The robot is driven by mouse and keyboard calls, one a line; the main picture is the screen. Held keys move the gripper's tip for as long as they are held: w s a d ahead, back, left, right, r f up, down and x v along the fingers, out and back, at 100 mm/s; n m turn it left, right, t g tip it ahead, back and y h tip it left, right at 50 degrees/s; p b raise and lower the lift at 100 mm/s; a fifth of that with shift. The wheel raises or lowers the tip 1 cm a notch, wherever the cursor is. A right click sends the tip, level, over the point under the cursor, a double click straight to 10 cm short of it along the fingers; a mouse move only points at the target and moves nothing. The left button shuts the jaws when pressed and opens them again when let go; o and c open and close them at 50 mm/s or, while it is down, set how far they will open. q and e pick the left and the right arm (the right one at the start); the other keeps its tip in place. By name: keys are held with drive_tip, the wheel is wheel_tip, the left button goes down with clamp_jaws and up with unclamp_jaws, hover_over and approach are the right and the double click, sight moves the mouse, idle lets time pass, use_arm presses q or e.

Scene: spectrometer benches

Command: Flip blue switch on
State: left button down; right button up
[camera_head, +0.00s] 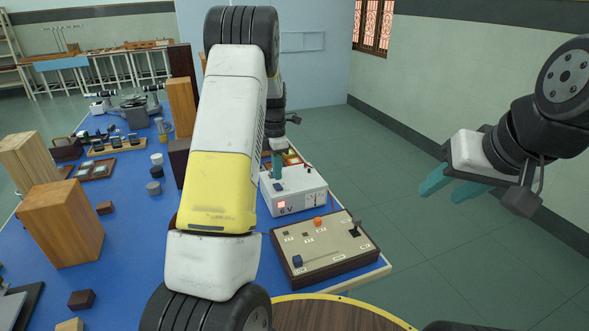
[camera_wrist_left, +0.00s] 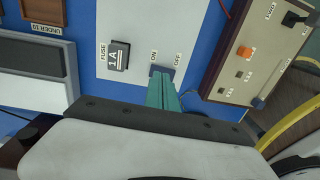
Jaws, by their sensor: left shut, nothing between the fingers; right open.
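The blue switch (camera_wrist_left: 162,70) sits on top of the white power box, beside the printed ON and OFF labels. In the head view the power box (camera_head: 312,202) shows a lit red window and "6 V" on its front. My left gripper (camera_wrist_left: 162,82) is shut and empty, with its teal tips right at the switch and partly covering it. Contact and the switch's tilt cannot be told. In the head view this gripper (camera_head: 277,168) points down at the box top. My right gripper (camera_head: 440,188) is open and empty over the floor at right.
A cream control board (camera_head: 325,248) with an orange button, black lever and blue knob lies just nearer than the box. A 1A fuse (camera_wrist_left: 119,56) is beside the switch. Wooden blocks (camera_head: 68,222) stand left on the blue table. Floor at right is clear.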

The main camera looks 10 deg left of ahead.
sight(278, 184)
use_arm(q)
drive_tip(key=r, duration=0.3)
drive_tip(key=shift+w+a+r, duration=0.1)
drive_tip(key=shift+w, duration=0.3)
drive_tip(key=s+d+r+m+t, duration=0.1)
drive_tip(key=s+r+m, duration=0.35)
drive_tip(key=r, duration=0.95)
drive_tip(key=s+d+r+m+t, duration=0.1)
drive_tip(key=s+d+m+t, duration=0.1)
drive_tip(key=s+m, duration=0.5)
drive_tip(key=s+d+r+m+t+h, duration=0.1)
drive_tip(key=s+d+r+m, duration=0.1)
drive_tip(key=s+d+m, duration=0.2)
drive_tip(key=s+d+r+m+t, duration=0.1)
drive_tip(key=s+d+m+t, duration=0.1)
drive_tip(key=s+m, duration=0.8)
drive_tip(key=s+d, duration=0.1)
drive_tip(key=s, duration=0.5)
drive_tip(key=shift+s+d+r+t+h, duration=0.25)
drive_tip(key=shift+t+h, duration=0.05)
drive_tip(key=shift+h, duration=0.1)
use_arm(e)
drive_tip(key=shift+w+d, duration=0.25)
